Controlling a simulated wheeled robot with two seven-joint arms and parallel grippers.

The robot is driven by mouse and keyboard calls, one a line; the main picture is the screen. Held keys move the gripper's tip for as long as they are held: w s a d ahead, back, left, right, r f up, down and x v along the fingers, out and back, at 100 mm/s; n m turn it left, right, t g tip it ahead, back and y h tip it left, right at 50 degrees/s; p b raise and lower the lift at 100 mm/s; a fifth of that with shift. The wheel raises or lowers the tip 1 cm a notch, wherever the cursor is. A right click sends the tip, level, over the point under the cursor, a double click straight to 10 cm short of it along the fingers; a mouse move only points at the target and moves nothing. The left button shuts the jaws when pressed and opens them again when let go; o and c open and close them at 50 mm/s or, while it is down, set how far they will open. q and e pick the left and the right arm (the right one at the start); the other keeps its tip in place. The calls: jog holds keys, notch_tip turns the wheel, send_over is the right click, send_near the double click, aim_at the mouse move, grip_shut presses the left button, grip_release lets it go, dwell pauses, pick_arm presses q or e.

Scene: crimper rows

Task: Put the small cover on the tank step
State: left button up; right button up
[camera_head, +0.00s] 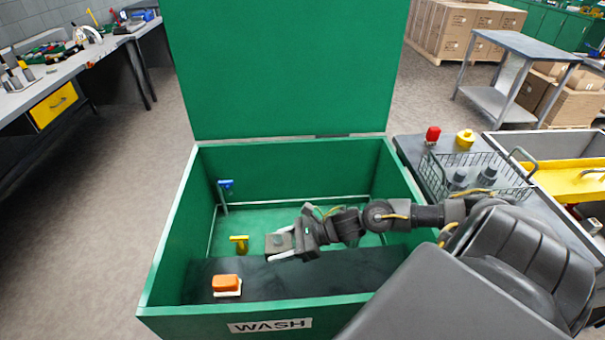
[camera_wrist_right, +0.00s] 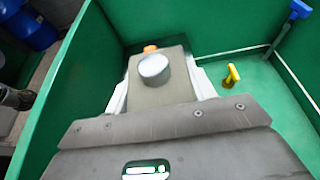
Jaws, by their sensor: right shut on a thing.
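The small cover (camera_head: 275,240) is a flat grey plate with a round knob. My right gripper (camera_head: 287,245) is shut on it inside the green wash tank (camera_head: 165,245). In the right wrist view the cover (camera_wrist_right: 165,94) lies between the pale fingers, with its round knob facing the camera. The tank step (camera_head: 320,276) is the dark ledge along the tank's near side. The cover is near the step's far edge and appears held above it; the exact gap cannot be told. My left gripper is not in view.
An orange block on a white base (camera_head: 227,285) sits on the step's left part. A yellow handle (camera_head: 239,243) and a blue tap (camera_head: 226,184) are in the tank. The raised green lid (camera_head: 285,70) stands behind. A wire basket (camera_head: 470,178) is to the right.

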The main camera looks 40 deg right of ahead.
notch_tip(320, 180, down, 4)
send_over(282, 277)
notch_tip(282, 277, down, 6)
jog(key=shift+r, duration=0.2)
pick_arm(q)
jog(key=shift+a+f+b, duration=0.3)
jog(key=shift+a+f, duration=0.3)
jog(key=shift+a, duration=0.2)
pick_arm(e)
jog(key=shift+f, duration=0.2)
notch_tip(282, 277, down, 4)
jog(key=shift+r, duration=0.1)
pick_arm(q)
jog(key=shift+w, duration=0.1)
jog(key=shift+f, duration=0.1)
